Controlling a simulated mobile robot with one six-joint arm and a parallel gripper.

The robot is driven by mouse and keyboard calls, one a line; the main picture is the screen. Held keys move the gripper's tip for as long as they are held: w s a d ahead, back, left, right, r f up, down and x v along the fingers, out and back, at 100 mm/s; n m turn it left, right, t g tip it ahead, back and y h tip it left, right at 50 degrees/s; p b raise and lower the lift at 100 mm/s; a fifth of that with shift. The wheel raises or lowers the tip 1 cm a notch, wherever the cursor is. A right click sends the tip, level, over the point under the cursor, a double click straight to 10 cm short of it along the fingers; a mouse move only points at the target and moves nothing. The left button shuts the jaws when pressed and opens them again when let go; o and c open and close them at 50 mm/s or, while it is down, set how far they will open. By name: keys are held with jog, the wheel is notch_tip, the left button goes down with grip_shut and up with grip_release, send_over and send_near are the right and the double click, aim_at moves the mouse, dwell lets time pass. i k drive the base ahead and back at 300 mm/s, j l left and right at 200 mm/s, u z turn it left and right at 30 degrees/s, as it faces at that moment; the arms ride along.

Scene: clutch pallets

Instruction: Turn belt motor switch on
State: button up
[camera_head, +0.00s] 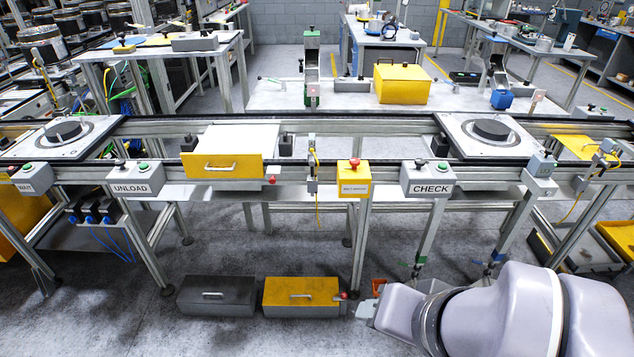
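A yellow switch box (353,178) with a red knob on top and a small white label stands on the front rail of the conveyor, near the middle of the camera_head view. The label is too small to read surely; it may be the belt motor switch. My arm comes in from the lower right. My gripper (366,308) is low, near the floor in the picture, below and slightly right of the yellow box and well apart from it. Its fingers are small and partly hidden by my arm, so I cannot tell whether they are open.
A grey CHECK box (427,179) is right of the yellow box, and a grey UNLOAD box (136,178) is farther left. A yellow drawer (221,166) sits in the conveyor. Pallets with dark discs lie left and right. A yellow-topped case (301,293) is beside my gripper.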

aim_at(355, 161)
jog(key=i, duration=1.05)
